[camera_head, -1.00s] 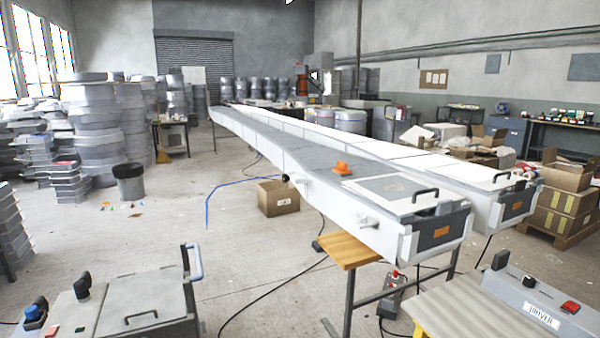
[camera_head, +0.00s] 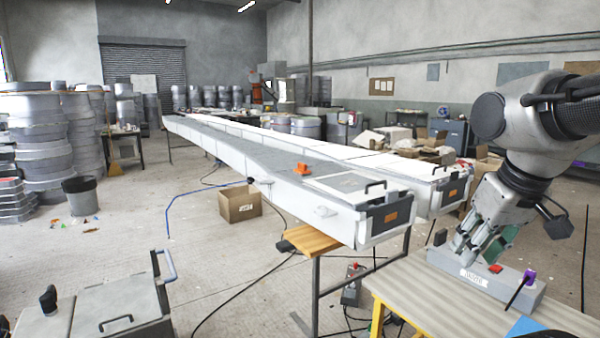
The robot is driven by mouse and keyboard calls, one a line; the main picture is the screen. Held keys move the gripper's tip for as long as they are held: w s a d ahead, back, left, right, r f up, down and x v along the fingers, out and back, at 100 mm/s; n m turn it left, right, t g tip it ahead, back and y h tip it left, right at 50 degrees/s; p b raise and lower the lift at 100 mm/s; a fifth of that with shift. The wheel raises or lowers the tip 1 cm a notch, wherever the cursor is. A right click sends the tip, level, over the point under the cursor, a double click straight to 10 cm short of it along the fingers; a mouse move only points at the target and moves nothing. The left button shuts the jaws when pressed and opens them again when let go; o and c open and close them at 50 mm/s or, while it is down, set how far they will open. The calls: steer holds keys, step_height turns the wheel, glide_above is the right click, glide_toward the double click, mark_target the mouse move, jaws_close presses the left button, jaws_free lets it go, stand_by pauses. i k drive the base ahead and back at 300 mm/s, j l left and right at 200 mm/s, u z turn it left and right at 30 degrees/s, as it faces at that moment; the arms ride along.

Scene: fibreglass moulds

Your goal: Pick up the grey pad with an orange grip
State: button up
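A small orange grip (camera_head: 301,169) stands on the grey top of the long white mould, just behind its framed white panel. The grey pad under it is hard to tell from the grey surface at this distance. My gripper (camera_head: 481,258) is at the right of the picture, pointing down near the grey box with a red button on the striped bench. It is far to the right of the orange grip and nearer to me. Its fingers look apart with a green face showing on one, and I see nothing held.
The long mould (camera_head: 345,222) runs away to the back left, with a second beside it. The striped bench (camera_head: 420,288) bears the grey box (camera_head: 505,287) and a purple-topped tool (camera_head: 527,279). A cardboard box (camera_head: 240,205) and cables lie on the floor. Open floor lies to the left.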

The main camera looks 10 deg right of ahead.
mark_target(302, 170)
steer(key=i+j+z, duration=0.1)
steer(key=i+j, duration=0.15)
steer(key=i+j+z, duration=0.15)
steer(key=i+j, duration=0.15)
steer(key=i+j+z, duration=0.1)
steer(key=i+j, duration=0.25)
steer(key=i+j+z, duration=0.15)
steer(key=i+j, duration=0.2)
steer(key=i+j+z, duration=0.1)
steer(key=i+j, duration=0.15)
steer(key=j, duration=0.15)
steer(key=i+j+z, duration=0.1)
steer(key=i+j, duration=0.15)
steer(key=j, duration=0.15)
steer(key=i+j+z, duration=0.15)
steer(key=j, duration=0.25)
steer(key=i+j+z, duration=0.1)
steer(key=i+j, duration=0.25)
steer(key=j, duration=0.1)
